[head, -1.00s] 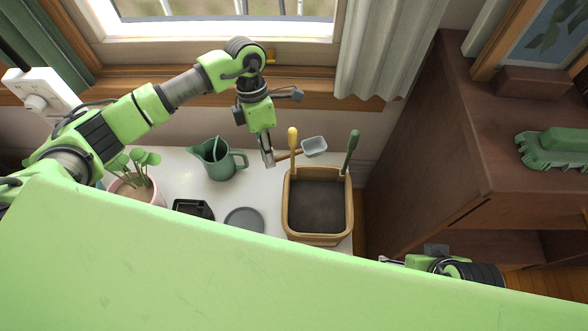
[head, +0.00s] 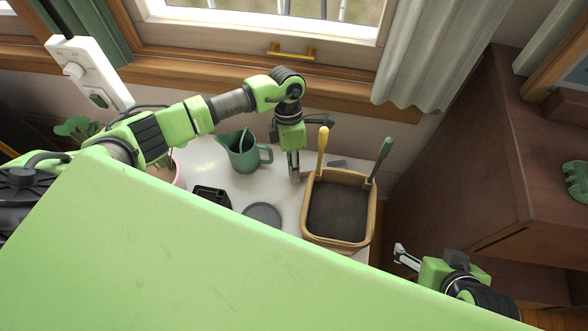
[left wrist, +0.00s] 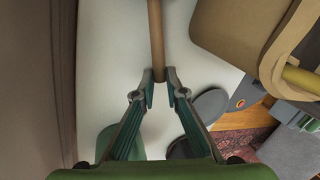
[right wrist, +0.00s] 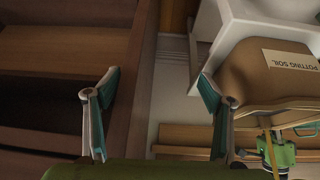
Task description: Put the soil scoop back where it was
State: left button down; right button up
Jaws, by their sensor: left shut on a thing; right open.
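The soil scoop has a grey head (head: 338,163) and a wooden handle (left wrist: 156,35). Its head shows behind the far rim of the soil box (head: 311,212), partly hidden. My left gripper (head: 294,176) is shut on the handle's end, just left of the box. The left wrist view shows its fingertips (left wrist: 159,76) on both sides of the handle. I cannot tell whether the scoop touches the table. My right gripper (right wrist: 157,88) is open and empty, right of and in front of the box in the head view.
A yellow-handled tool (head: 323,145) and a green-handled tool (head: 381,158) stand in the soil box. A green jug (head: 243,155), a black tray (head: 211,194) and a grey disc (head: 263,214) are on the white table (head: 205,160). A brown cabinet (head: 470,150) stands at right.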

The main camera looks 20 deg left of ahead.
pick_arm(q)
jog(key=c, duration=2)
grip_release()
jog(key=shift+f, duration=0.1)
jog(key=shift+c, duration=0.2)
pick_arm(e)
jog(key=shift+w+a+r+t, duration=0.2)
jog(key=shift+w+t, duration=0.1)
jog(key=shift+w, duration=0.2)
jog(key=shift+s, duration=0.15)
pick_arm(q)
jog(key=p+v, duration=0.1)
jog(key=v, duration=0.5)
jog(key=p+v, duration=0.1)
jog(key=v, duration=0.5)
pick_arm(e)
jog(key=s+d+g, duration=0.2)
jog(key=s+g, duration=0.1)
jog(key=s, duration=0.3)
jog(key=shift+s+f+h, duration=0.2)
jog(key=shift+f+h, duration=0.1)
jog(key=shift+f, duration=0.1)
